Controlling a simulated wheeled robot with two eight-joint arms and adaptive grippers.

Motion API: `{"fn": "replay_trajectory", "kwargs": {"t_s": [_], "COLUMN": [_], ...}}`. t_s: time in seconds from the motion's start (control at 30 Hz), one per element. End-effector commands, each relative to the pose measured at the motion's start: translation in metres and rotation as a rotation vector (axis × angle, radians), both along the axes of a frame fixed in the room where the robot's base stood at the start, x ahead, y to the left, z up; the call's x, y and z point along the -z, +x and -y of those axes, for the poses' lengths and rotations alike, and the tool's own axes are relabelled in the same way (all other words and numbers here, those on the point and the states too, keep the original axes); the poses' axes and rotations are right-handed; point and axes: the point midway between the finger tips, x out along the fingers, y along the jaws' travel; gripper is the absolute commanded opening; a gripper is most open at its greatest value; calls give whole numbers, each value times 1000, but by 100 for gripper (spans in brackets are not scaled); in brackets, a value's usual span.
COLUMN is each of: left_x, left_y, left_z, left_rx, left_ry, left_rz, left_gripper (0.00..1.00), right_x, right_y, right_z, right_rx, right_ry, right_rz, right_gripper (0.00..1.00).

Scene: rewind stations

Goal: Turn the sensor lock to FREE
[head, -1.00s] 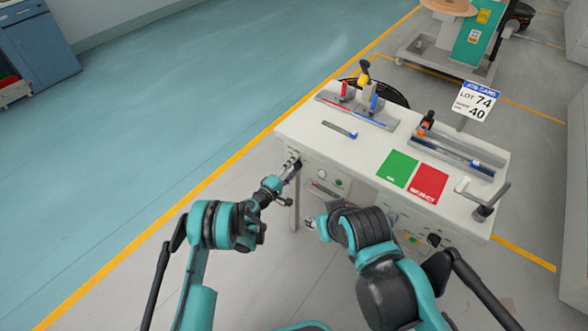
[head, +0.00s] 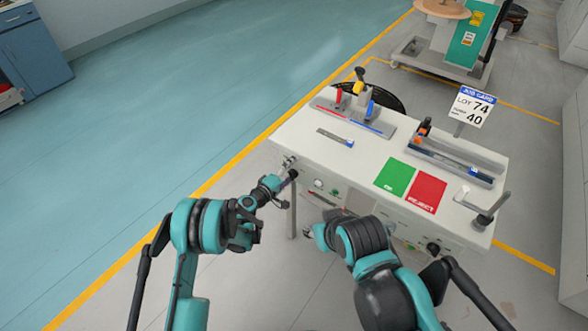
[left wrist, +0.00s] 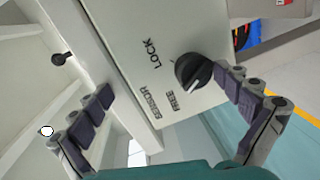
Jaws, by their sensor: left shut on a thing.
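The sensor lock is a round black knob (left wrist: 193,72) on the pale panel of the bench, by the words LOCK, SENSOR and FREE. Its white pointer mark lies on the side toward FREE.
The bench top (head: 325,160) carries a green mat (head: 395,178), a red REJECT mat (head: 426,192), a job card (head: 472,107), lever fixtures (head: 355,112) and a crank (head: 487,217). A small black knob (left wrist: 62,59) sits left of the lock. Open floor lies left.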

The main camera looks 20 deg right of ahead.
Motion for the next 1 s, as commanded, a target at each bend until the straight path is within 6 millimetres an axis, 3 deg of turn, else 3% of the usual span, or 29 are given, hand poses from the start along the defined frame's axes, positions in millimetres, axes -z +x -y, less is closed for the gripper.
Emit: {"fn": "replay_trajectory", "kwargs": {"t_s": [0.03,0.13,0.2,1.0], "left_x": [-15,-15,-14,-8], "left_y": [0,-6,-10,-48], "left_z": [-8,-13,-16,-61], "left_rx": [-14,-11,-8,-3], "left_ry": [-25,-26,-26,-21], "left_rz": [-7,-9,-10,-9], "left_gripper": [77,71,54,54], "right_x": [-4,-3,-3,1], "right_y": [0,0,0,0], "right_z": [0,0,0,0], "right_rx": [0,0,0,0], "right_ry": [0,0,0,0], "right_rz": [0,0,0,0], "right_gripper": [40,40,40,40]}}
